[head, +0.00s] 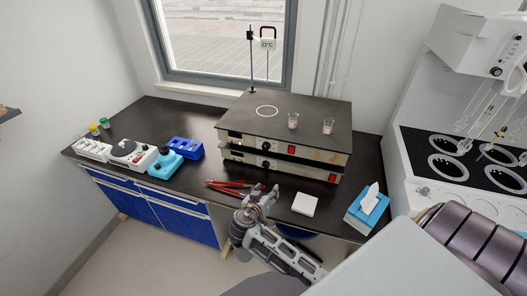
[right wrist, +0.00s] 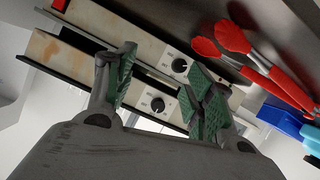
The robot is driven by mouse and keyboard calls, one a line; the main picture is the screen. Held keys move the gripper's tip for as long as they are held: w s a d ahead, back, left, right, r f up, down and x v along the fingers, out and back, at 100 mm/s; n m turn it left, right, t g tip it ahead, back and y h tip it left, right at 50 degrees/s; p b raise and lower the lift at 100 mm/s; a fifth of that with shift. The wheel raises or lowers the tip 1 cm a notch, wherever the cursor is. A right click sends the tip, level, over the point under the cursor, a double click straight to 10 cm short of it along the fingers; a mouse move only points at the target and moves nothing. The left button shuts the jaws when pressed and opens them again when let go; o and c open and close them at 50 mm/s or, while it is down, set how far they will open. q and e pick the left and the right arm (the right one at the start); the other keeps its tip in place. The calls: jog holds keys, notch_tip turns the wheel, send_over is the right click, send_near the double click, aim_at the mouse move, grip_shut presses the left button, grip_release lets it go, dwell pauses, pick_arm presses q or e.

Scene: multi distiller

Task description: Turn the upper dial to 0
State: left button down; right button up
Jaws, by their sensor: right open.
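Two stacked heating units stand on the bench, each with a black dial on its pale front. The upper dial (head: 263,145) is on the top unit and the lower dial (head: 265,163) is below it. The right wrist view is turned over, so there the upper dial (right wrist: 158,104) shows below the lower dial (right wrist: 179,66). My right gripper (head: 257,191) is open and empty, in front of the units. In the wrist view its green-padded fingers (right wrist: 163,85) spread to either side of the upper dial, apparently short of it. The dial markings are too small to read. My left gripper is out of view.
Red-headed utensils (head: 232,185) lie on the bench beside the units. A white pad (head: 304,204) and a blue tissue box (head: 368,208) sit to the right. The space before the dials is clear.

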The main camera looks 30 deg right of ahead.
aim_at(265, 149)
jog(key=w+a+r+m+t+h, duration=0.2)
jog(key=w+r+t+h, duration=0.1)
jog(key=w+r, duration=0.3)
jog(key=shift+w+t, duration=0.2)
jog(key=shift+t, duration=0.2)
jog(key=shift+w+d+r, duration=0.1)
jog(key=p+x, duration=0.3)
jog(key=x, duration=0.8)
jog(key=shift+r, duration=0.1)
jog(key=shift+p+x, duration=0.4)
jog(key=shift+x, duration=0.85)
jog(key=shift+c, duration=0.4)
jog(key=c, duration=0.9)
